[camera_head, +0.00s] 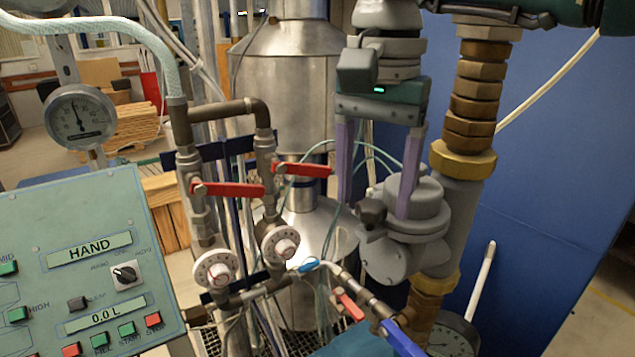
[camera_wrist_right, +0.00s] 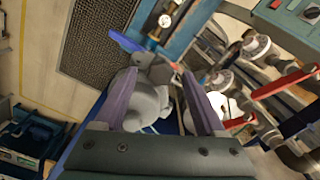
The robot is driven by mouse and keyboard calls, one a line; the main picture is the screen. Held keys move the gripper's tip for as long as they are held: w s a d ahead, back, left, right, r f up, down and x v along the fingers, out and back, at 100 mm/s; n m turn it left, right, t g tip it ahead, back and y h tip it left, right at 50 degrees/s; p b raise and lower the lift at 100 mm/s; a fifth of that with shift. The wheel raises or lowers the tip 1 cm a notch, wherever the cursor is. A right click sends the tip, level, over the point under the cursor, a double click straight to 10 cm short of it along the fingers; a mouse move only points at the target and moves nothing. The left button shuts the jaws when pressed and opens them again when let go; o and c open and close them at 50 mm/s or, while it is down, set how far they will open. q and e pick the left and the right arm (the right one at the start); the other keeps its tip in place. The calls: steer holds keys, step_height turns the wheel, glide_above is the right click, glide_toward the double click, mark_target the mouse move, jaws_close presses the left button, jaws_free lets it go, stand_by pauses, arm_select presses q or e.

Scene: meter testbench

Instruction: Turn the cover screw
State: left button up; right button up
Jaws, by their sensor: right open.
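The cover screw (camera_head: 371,213) is a dark knob on the side of a grey rounded meter housing (camera_head: 417,208). My right gripper (camera_head: 374,206) comes down from above, with two purple fingers held wide apart. In the head view one fingertip is near the screw and the other overlaps the housing's top. I cannot tell whether either touches. In the wrist view the right gripper (camera_wrist_right: 160,75) is open, with the grey housing (camera_wrist_right: 150,103) and the dark screw (camera_wrist_right: 160,71) showing between its fingers. My left gripper is not in view.
Brass and grey pipework (camera_head: 466,190) stands right beside the housing. Red valve levers (camera_head: 230,189), dial knobs (camera_head: 215,269) and thin pipes crowd the left. A green control panel (camera_head: 85,265) and a round gauge (camera_head: 79,117) are farther left. A blue wall (camera_head: 560,170) is behind.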

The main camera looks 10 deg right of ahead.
steer(key=shift+f, duration=0.3)
jaws_close()
stand_by(0.5)
